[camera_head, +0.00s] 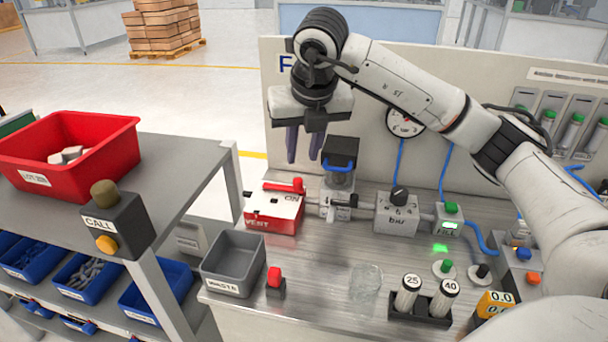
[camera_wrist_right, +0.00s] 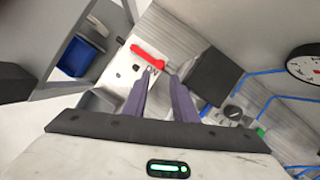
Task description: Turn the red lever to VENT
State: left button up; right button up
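The red lever (camera_head: 284,186) lies along the back edge of the top of a red and white box (camera_head: 272,222). It lies beside the ON mark, and the VENT mark is on the box's red front. The lever also shows in the right wrist view (camera_wrist_right: 149,54), just beyond the fingertips. My right gripper (camera_head: 302,160) hangs above and behind the box, with its two dark fingers apart and nothing between them. In the right wrist view, the fingertips (camera_wrist_right: 159,72) appear near the lever, but the head view shows them higher up. My left gripper is not in view.
A dark-capped clear unit (camera_head: 340,165) stands right of the box, close to the right fingers. A gray bin (camera_head: 233,262) and a red button (camera_head: 274,279) are in front. A selector block (camera_head: 397,212) stands further right. An upright panel (camera_head: 480,90) rises behind the bench.

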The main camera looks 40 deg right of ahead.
aim_at(298, 180)
jog(key=p+x, duration=0.1)
jog(key=x, duration=0.9)
jog(key=shift+a, duration=0.1)
grip_shut()
